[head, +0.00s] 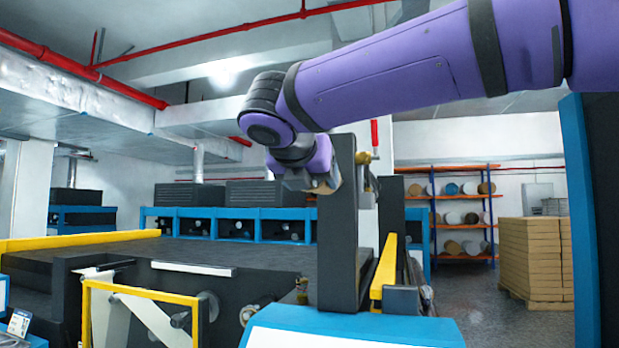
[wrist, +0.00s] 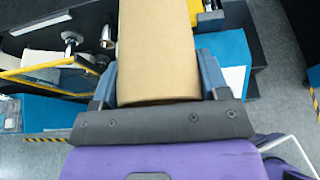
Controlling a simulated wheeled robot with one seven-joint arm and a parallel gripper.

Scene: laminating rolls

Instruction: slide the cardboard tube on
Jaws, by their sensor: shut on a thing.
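The tan cardboard tube (wrist: 157,50) fills the upper middle of the wrist view and runs out past its top edge. My gripper (wrist: 158,82) is shut on it, one blue-grey finger on each side. In the head view my gripper (head: 306,178) is small and partly hidden by my wrist, beside a dark upright post (head: 338,225). Only a small tan bit of the tube (head: 325,187) shows there. The tube's far end is out of view. I cannot tell which shaft it belongs on, or whether it touches one.
A brass knob (head: 363,158) sits by the post. A yellow guard frame (head: 140,291) stands at lower left, and a yellow bar (head: 384,265) right of the post. Metal roller ends (wrist: 107,36) lie left of the tube. Shelves (head: 462,215) and stacked boxes (head: 535,258) stand back right.

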